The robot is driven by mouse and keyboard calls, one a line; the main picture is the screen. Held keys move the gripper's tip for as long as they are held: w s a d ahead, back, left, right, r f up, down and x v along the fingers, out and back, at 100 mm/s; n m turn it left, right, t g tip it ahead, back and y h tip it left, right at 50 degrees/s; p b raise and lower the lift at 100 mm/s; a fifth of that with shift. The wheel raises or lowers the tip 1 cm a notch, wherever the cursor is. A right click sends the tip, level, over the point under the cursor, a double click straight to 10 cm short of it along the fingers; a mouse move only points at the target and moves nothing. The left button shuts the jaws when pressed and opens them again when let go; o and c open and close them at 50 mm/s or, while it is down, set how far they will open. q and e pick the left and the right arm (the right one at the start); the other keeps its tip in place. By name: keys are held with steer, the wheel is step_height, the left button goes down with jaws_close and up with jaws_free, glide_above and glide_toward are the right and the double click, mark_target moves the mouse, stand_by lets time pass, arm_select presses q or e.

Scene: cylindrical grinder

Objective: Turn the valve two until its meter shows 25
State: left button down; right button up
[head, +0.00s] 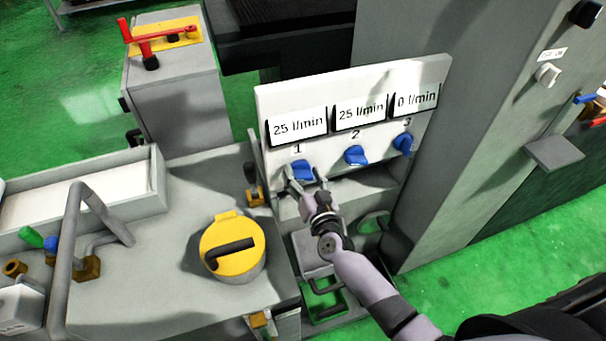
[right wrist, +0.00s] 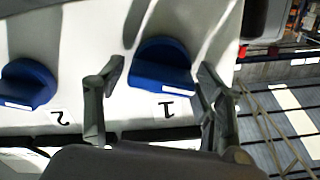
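A white panel (head: 350,95) in the head view carries three meters above three blue valve knobs. The meter over valve two (head: 360,111) reads 25 l/min. The meter over valve one (head: 298,128) also reads 25 l/min, and the one over valve three (head: 415,100) reads 0 l/min. Valve two (head: 355,155) stands free. My right gripper (head: 303,178) is at valve one (head: 302,168). In the right wrist view its open fingers (right wrist: 160,72) are on either side of valve one (right wrist: 160,62); contact is unclear. Valve two (right wrist: 27,84) is outside the fingers. My left gripper is not in view.
Valve three (head: 403,143) is at the panel's right end. A yellow-lidded pot (head: 231,250) and a bent grey pipe (head: 72,250) stand on the grey machine at left. A tall grey cabinet (head: 450,140) rises right of the panel.

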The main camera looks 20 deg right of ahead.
steer(key=c, duration=0.8)
steer(key=shift+d+m+b, duration=0.1)
steer(key=shift+m+b, duration=0.2)
steer(key=shift+m, duration=1.3)
steer(key=shift+c, duration=0.3)
steer(key=o, duration=1.1)
steer(key=s, duration=1.2)
steer(key=shift+d, duration=0.2)
